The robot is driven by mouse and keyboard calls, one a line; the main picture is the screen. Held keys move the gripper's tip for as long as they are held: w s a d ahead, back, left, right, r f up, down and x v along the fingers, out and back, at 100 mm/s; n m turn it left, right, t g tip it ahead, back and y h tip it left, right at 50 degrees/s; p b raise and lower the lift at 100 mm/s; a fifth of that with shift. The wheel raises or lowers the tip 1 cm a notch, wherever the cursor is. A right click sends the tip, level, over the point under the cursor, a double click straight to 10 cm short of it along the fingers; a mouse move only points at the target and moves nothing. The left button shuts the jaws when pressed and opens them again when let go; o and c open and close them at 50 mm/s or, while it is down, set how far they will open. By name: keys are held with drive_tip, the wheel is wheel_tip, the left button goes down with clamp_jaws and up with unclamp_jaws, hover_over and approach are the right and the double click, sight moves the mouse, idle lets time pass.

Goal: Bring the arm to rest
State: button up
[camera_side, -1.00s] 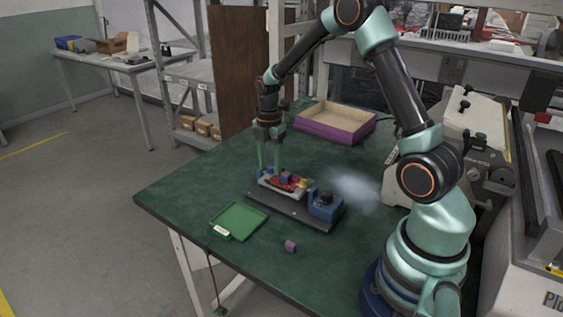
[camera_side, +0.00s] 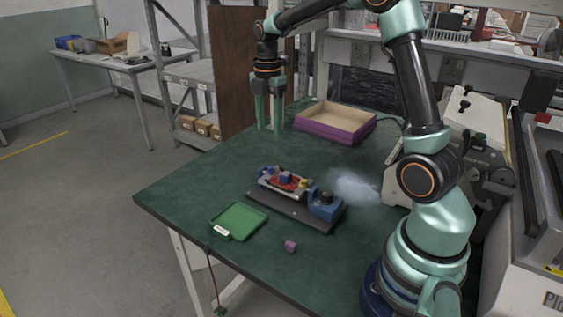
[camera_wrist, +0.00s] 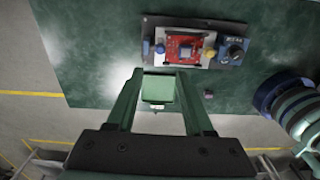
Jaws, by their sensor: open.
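My gripper (camera_side: 269,129) is open and empty, raised above the far left part of the green table (camera_side: 190,180). In the wrist view my gripper (camera_wrist: 158,78) has its two green fingers apart, with a green tray (camera_wrist: 157,92) showing between them far below. The fingers touch nothing that I can see. The dark fixture plate (camera_side: 290,210) carries a red circuit board (camera_side: 285,182) with a dark blue block on it. The wrist view also shows the red board (camera_wrist: 180,46).
A purple-sided open box (camera_side: 335,124) stands at the back of the table. A small purple cube (camera_side: 290,246) lies near the front, right of the green tray (camera_side: 238,221). A blue device (camera_side: 325,205) sits on the fixture's right end. A grey machine stands at the right.

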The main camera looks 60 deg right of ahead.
drive_tip(key=s+a+r+m+t, duration=0.2)
drive_tip(key=s+a+m, duration=0.5)
drive_tip(key=m, duration=0.1)
drive_tip(key=s+a+r+m+t, duration=0.3)
drive_tip(key=s+a+m, duration=0.3)
drive_tip(key=m, duration=0.3)
drive_tip(key=shift+s+a+r+m+t, duration=0.3)
drive_tip(key=shift+s+a+r, duration=0.1)
drive_tip(key=shift+a, duration=0.1)
drive_tip(key=shift+d, duration=0.1)
